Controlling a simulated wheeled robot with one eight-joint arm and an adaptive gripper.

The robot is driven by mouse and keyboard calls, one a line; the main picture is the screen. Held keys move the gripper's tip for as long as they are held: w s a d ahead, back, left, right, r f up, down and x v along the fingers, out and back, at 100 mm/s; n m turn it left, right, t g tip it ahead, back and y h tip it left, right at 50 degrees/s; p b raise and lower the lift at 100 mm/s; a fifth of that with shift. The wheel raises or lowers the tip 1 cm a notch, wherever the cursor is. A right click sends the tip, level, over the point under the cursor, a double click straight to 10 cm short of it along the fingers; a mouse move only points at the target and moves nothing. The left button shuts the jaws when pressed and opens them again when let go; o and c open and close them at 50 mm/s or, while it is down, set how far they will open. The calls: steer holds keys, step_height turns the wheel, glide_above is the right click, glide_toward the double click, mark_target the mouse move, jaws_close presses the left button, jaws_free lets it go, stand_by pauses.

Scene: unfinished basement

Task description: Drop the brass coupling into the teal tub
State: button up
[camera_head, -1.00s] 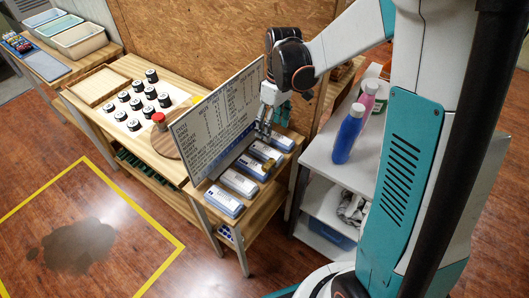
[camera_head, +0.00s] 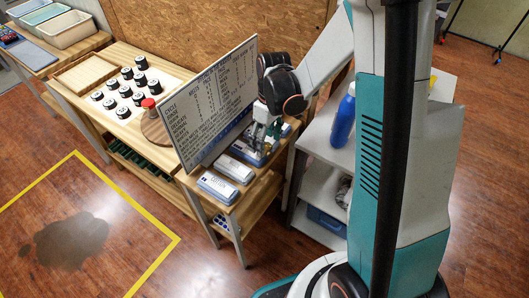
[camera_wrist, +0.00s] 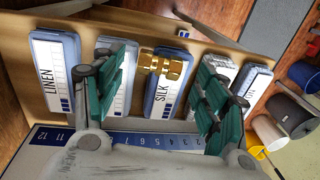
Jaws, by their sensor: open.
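The brass coupling (camera_wrist: 162,64) lies across the upper part of the box labelled SILK (camera_wrist: 168,85) in the wrist view. My gripper (camera_wrist: 166,72) is open, with one teal finger on each side of the SILK box and the coupling between them, apart from both. In the head view my gripper (camera_head: 262,142) is low over the row of boxes beside the printed board; it largely hides the coupling there. The teal tub (camera_head: 45,15) is the middle of several tubs on the far bench at the upper left, far from my gripper.
The upright printed board (camera_head: 215,100) stands close beside my gripper. Boxes, including LINEN (camera_wrist: 58,75), flank the SILK box. A blue bottle (camera_head: 343,120) stands on the grey shelf at right. Black-lidded jars (camera_head: 125,90) and a red-knobbed thing (camera_head: 149,103) lie toward the tubs.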

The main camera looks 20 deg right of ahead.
step_height(320, 180, down, 2)
steer(key=shift+a, duration=0.1)
steer(key=shift+r, duration=0.1)
steer(key=c, duration=1.3)
steer(key=shift+o, duration=0.2)
